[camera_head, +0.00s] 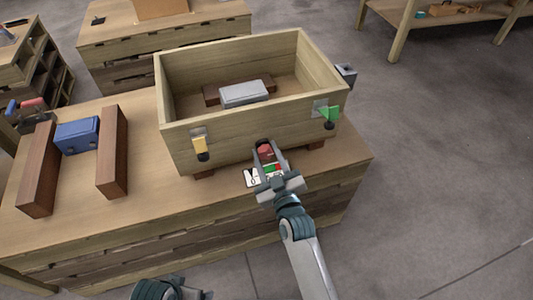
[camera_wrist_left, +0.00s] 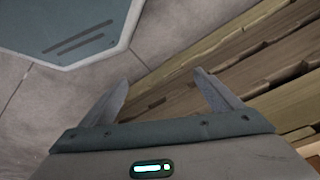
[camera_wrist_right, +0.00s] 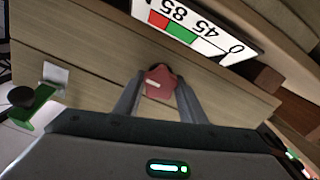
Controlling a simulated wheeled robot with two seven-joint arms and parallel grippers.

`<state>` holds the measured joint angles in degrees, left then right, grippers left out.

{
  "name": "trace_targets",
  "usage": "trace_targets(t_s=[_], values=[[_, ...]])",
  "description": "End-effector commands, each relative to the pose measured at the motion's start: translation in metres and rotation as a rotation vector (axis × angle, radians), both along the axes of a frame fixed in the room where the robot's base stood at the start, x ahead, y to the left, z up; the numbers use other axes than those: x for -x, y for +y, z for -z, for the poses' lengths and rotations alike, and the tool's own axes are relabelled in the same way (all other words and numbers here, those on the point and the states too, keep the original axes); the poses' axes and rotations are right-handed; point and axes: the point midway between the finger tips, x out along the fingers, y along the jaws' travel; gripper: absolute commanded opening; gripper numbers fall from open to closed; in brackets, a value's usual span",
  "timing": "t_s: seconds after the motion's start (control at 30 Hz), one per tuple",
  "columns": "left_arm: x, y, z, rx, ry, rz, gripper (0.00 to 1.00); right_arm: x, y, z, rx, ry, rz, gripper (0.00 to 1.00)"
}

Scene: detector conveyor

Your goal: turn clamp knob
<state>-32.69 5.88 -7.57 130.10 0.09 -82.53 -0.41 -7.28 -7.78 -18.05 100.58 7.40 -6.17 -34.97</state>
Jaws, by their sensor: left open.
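In the head view the right gripper (camera_head: 262,146) reaches the lower front of the wooden box (camera_head: 250,122), partly covering the knob and card. My left gripper (camera_wrist_left: 162,86) is open and empty, beside the wooden bench front and above the floor. Only a part of my left arm shows at the head view's bottom edge.
The box stands on a wooden bench (camera_head: 140,215) and holds a grey block (camera_head: 243,93). A blue block (camera_head: 77,135) sits between two brown blocks at left.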

Motion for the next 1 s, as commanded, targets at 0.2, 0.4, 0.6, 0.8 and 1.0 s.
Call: trace_targets(t_s=[0.2, 0.4, 0.6, 0.8, 1.0], values=[[-0.006, 0.0, -0.003, 0.001, -0.013, 0.0, 0.85, 0.0, 0.0, 0.0, -0.008, 0.002, 0.0, 0.15], [-0.008, -0.001, 0.008, 0.002, -0.008, 0.001, 0.85, 0.0, 0.0, -0.001, -0.05, 0.018, -0.001, 0.15], [-0.009, -0.002, 0.037, 0.002, 0.007, 0.003, 0.85, 0.0, 0.0, -0.002, -0.148, 0.049, -0.001, 0.15], [-0.012, -0.001, 0.07, 0.003, 0.012, 0.004, 0.85, 0.0, 0.0, -0.003, -0.294, 0.098, 0.0, 0.15], [-0.01, 0.001, 0.103, 0.003, 0.016, 0.004, 0.85, 0.0, -0.001, -0.003, -0.474, 0.156, 0.0, 0.15]])
